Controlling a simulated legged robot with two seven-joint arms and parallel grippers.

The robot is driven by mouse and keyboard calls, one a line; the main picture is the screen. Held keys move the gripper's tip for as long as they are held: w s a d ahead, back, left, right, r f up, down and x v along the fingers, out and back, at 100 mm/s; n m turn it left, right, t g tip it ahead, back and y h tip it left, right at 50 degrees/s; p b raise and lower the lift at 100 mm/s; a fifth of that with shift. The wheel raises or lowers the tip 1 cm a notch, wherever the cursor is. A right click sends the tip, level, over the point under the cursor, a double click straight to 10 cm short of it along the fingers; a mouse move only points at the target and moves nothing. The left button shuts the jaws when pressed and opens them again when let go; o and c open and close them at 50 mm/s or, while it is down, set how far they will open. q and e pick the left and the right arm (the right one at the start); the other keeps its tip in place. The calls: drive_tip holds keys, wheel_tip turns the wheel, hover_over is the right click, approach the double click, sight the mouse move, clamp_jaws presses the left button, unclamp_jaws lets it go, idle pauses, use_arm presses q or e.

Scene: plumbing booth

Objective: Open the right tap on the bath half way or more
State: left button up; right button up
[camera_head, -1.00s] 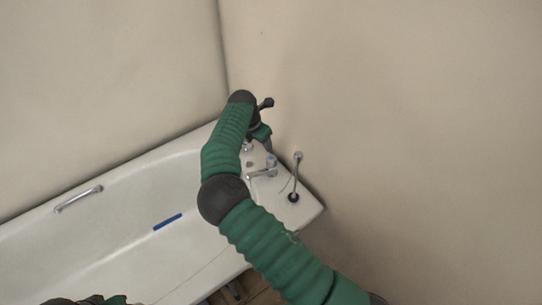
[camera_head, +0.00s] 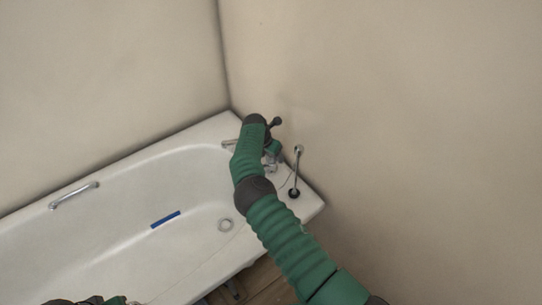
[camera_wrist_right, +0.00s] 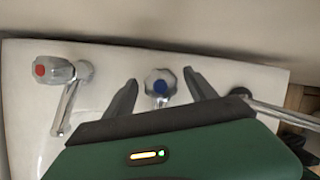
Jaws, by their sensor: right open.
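The blue-marked tap (camera_wrist_right: 160,83) has a clear faceted knob and a chrome spout. In the right wrist view it sits between the two dark fingers of my open right gripper (camera_wrist_right: 160,88), with a gap visible on each side. The red-marked tap (camera_wrist_right: 55,71) stands to its left, clear of the fingers. In the head view my right gripper (camera_head: 271,151) is over the tap end of the bath (camera_head: 190,150), and my own wrist hides much of the taps. My left gripper is not seen; only part of my left arm shows at the bottom edge.
A chrome rod with a black base (camera_head: 294,193) stands at the bath's right corner, close to my gripper. Walls border the bath behind and to the right. A grab rail (camera_head: 73,195) and a blue strip (camera_head: 165,219) are farther left.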

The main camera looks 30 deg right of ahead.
drive_tip(key=shift+r, duration=0.1)
drive_tip(key=c, duration=1.4)
drive_tip(key=shift+r+n+p, duration=0.2)
drive_tip(key=shift+n+p, duration=0.3)
drive_tip(key=shift+p, duration=0.35)
drive_tip(key=n+t+p, duration=0.1)
drive_tip(key=n+p, duration=0.1)
drive_tip(key=n+y+p, duration=0.1)
drive_tip(key=n+p, duration=0.1)
drive_tip(key=p, duration=0.1)
drive_tip(key=shift+r+n+t, duration=0.1)
drive_tip(key=shift+n+t, duration=0.2)
drive_tip(key=shift+t, duration=0.1)
drive_tip(key=n+y+p, duration=0.1)
drive_tip(key=n+p, duration=0.1)
drive_tip(key=shift+d+n+t, duration=0.1)
drive_tip(key=shift+n+t, duration=0.2)
drive_tip(key=shift+f+n+y, duration=0.25)
drive_tip(key=shift+n+y, duration=0.55)
drive_tip(key=shift+n, duration=1)
drive_tip(key=o, duration=1.4)
drive_tip(key=shift+f, duration=0.1)
